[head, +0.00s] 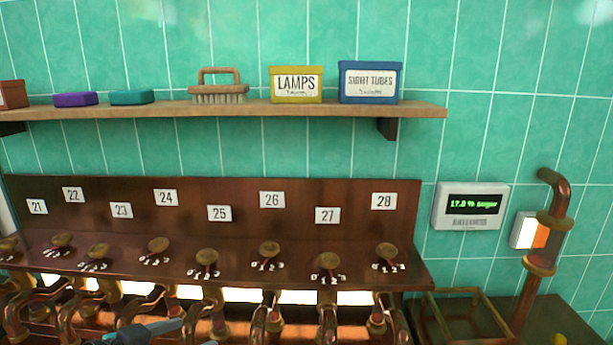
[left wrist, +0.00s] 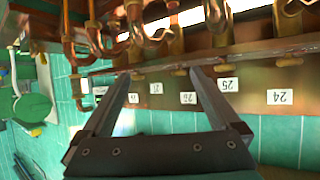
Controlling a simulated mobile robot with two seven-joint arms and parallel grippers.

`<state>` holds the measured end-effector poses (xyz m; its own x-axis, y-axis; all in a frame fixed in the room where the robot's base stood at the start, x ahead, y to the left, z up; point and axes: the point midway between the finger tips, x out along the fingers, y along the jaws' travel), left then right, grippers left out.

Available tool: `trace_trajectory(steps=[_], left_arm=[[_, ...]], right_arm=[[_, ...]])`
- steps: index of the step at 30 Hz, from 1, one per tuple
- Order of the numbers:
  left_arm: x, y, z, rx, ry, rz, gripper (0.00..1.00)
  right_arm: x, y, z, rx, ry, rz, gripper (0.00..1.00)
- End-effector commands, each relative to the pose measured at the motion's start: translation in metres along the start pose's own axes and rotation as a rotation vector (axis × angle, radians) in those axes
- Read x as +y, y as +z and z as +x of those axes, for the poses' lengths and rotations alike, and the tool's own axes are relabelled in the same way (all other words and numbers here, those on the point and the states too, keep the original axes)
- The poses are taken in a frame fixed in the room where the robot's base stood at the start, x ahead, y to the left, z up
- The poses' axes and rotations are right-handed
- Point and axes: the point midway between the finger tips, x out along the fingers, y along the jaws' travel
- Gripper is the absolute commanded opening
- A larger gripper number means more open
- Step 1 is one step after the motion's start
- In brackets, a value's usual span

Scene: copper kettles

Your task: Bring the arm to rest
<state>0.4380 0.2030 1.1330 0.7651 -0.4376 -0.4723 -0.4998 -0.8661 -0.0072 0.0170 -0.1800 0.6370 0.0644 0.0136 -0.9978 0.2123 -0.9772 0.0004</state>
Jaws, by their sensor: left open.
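My left gripper (head: 150,331) shows only in part at the bottom edge of the head view, in front of the copper pipes below the valve panel. In the left wrist view my left gripper (left wrist: 163,73) has its two dark fingers wide apart, with nothing held between them. Behind the fingers is the brown panel with number labels, such as label 25 (left wrist: 228,85). I cannot tell how near the fingertips are to it. My right gripper is in neither view.
The valve panel (head: 330,190) carries several brass knobs, with bent copper pipes (head: 214,312) below. A wooden shelf (head: 220,110) above holds boxes and a brush. A display (head: 471,206), a copper pipe (head: 532,285) and an open-topped brass-framed box (head: 460,296) stand at right.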

Motion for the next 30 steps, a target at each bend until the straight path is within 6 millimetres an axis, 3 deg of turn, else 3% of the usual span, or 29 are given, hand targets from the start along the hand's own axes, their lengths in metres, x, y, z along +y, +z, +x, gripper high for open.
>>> trace_trajectory(steps=[6,13,21,30], left_arm=[[0.052,0.047,0.010,-0.112,0.004,-0.001,0.96],[0.098,0.099,0.001,-0.278,-0.057,-0.031,0.96],[0.128,0.156,-0.039,-0.521,-0.169,-0.135,0.96],[0.154,0.203,-0.094,-0.771,-0.255,-0.274,0.96]], right_arm=[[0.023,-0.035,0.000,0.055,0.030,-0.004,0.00],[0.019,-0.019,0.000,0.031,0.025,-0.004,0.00],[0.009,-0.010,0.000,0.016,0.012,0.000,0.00],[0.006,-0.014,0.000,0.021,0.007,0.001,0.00]])
